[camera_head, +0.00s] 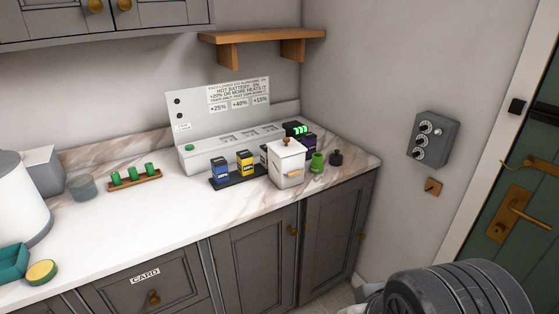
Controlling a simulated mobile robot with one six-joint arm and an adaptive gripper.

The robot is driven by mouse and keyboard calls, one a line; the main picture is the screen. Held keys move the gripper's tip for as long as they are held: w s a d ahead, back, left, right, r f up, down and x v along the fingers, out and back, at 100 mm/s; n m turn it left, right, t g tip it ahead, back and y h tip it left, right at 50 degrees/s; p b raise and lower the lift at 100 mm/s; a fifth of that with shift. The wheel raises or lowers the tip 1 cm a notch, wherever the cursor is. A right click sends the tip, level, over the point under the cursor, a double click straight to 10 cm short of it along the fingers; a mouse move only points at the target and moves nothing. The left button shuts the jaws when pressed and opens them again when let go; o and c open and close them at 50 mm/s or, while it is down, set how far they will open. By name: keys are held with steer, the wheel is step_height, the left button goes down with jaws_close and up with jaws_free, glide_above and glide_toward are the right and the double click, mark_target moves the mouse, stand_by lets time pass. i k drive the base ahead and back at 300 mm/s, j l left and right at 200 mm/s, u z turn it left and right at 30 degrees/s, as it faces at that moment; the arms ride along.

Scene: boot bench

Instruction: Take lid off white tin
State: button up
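The white tin (289,170) is a square box standing upright on the counter, near its right end. Its pale lid (287,149) sits on top and has a small brown knob (286,140). A small tan tag or handle shows on the front of the tin. A dark ribbed part of my arm fills the lower right corner, well apart from the tin. My gripper is not in view.
A black tray (237,181) with blue and yellow batteries stands left of the tin. A green bottle (317,162) and a small dark jar (336,158) stand right. A charger panel (223,105) is behind. Counter (160,215) in front is clear.

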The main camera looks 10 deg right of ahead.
mark_target(285, 148)
steer(key=i+j, duration=0.3)
steer(key=i, duration=0.2)
steer(key=i+j+u, duration=0.1)
steer(key=i+j, duration=0.15)
steer(key=i, duration=0.25)
